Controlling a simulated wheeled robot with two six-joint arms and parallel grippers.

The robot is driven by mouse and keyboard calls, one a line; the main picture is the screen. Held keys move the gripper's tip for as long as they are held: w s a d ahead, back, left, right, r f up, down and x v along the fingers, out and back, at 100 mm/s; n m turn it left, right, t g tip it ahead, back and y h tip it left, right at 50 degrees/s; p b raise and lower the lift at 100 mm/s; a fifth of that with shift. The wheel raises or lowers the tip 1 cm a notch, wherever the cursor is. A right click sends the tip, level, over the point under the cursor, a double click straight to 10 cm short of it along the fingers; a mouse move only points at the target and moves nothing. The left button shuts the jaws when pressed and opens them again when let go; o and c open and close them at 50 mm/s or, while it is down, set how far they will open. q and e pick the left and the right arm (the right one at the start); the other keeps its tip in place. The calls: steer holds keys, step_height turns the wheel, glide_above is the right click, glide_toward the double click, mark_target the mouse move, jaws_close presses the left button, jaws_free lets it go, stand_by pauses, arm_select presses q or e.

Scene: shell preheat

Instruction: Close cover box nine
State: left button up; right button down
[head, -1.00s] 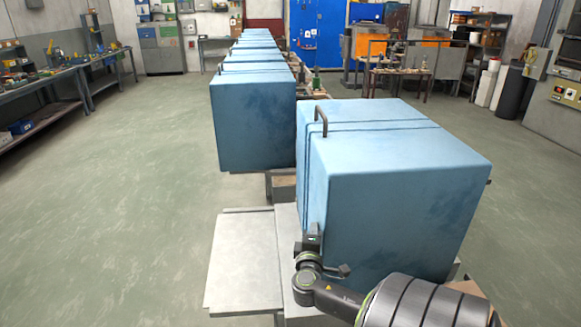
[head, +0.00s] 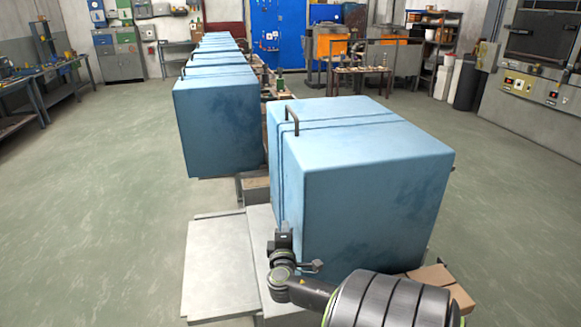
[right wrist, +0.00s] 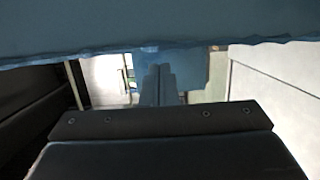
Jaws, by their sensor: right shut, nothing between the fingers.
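The nearest large blue box cover (head: 375,185) stands closest in the head view, with two dark seam lines near its left side and a dark handle (head: 291,119) on top. No number is readable on it. My right gripper (head: 283,236) is low at this cover's near left edge, shut and empty. In the right wrist view its fingers (right wrist: 158,84) are together, and a blue cover edge (right wrist: 120,30) spans the top of the picture. I cannot tell whether the fingers touch the cover. My left gripper is not in view.
A pale grey plate (head: 216,265) lies left of the nearest cover. A row of similar blue covers (head: 217,125) runs away behind it. A cardboard box (head: 440,283) is at lower right. Open floor (head: 90,210) lies to the left.

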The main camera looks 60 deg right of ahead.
steer(key=w+a+b+v, duration=0.1)
steer(key=w+b+v, duration=0.1)
steer(key=v, duration=0.9)
steer(key=s+a+f+g+y, duration=0.1)
steer(key=s+f+y, duration=0.15)
steer(key=f, duration=0.75)
steer(key=s+a+f+g+y, duration=0.1)
steer(key=s+f+y, duration=0.15)
steer(key=f, duration=0.75)
steer(key=s+a+f+g+y, duration=0.1)
steer(key=a+f+g+y, duration=0.15)
steer(key=f, duration=0.75)
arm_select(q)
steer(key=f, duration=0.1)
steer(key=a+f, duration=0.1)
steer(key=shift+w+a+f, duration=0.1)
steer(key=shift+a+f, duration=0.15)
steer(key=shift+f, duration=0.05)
arm_select(e)
steer(key=s+a+f+m+g+y, duration=0.2)
steer(key=s+a+f+m+y, duration=0.4)
steer(key=s+a+f, duration=1.2)
steer(key=s+f+y, duration=0.1)
steer(key=s+f, duration=0.1)
steer(key=s, duration=0.2)
steer(key=shift+a+f, duration=0.3)
